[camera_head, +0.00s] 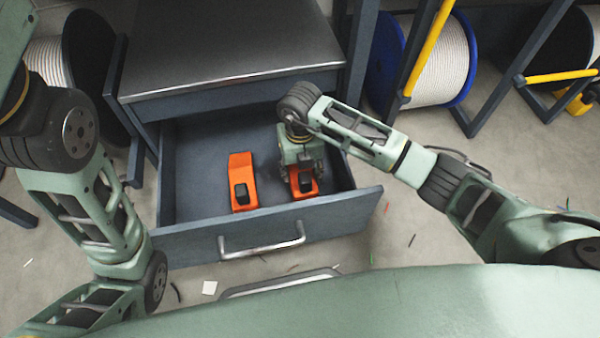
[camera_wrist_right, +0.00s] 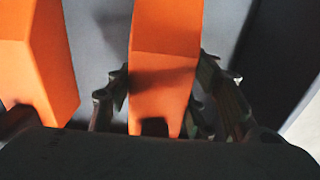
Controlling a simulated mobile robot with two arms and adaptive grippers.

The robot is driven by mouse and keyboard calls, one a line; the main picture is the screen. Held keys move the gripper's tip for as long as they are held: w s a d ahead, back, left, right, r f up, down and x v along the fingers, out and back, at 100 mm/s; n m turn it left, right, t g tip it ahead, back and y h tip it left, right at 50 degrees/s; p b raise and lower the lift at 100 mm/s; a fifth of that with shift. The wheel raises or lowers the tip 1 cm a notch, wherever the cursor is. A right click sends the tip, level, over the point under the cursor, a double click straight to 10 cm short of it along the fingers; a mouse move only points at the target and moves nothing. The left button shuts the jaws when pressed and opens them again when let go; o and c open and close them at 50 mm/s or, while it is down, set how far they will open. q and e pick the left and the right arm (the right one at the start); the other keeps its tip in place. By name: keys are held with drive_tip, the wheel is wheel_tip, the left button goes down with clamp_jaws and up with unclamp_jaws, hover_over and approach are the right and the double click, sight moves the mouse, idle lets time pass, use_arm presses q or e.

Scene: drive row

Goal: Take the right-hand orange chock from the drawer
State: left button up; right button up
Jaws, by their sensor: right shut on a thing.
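The open drawer (camera_head: 205,237) holds two orange chocks. The right-hand chock (camera_head: 304,189) is under my right gripper (camera_head: 300,172), which hides much of it. In the right wrist view this chock (camera_wrist_right: 165,60) stands between the two fingers of my right gripper (camera_wrist_right: 168,105), which are shut on it. I cannot tell whether it is clear of the drawer floor. The left-hand chock (camera_head: 241,172) lies on the drawer floor, and it also shows at the left of the right wrist view (camera_wrist_right: 38,60). My left arm comes in at the left, but its gripper is not in view.
The drawer handle (camera_head: 262,245) is on the front panel. A grey cabinet top (camera_head: 230,40) stands above the drawer's back. Cable reels (camera_head: 445,65) in racks with yellow bars (camera_head: 430,45) stand at the right. The drawer's left part is free.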

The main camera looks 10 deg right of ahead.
drive_tip(key=c, duration=0.3)
drive_tip(key=shift+c, duration=0.2)
drive_tip(key=shift+r, duration=0.1)
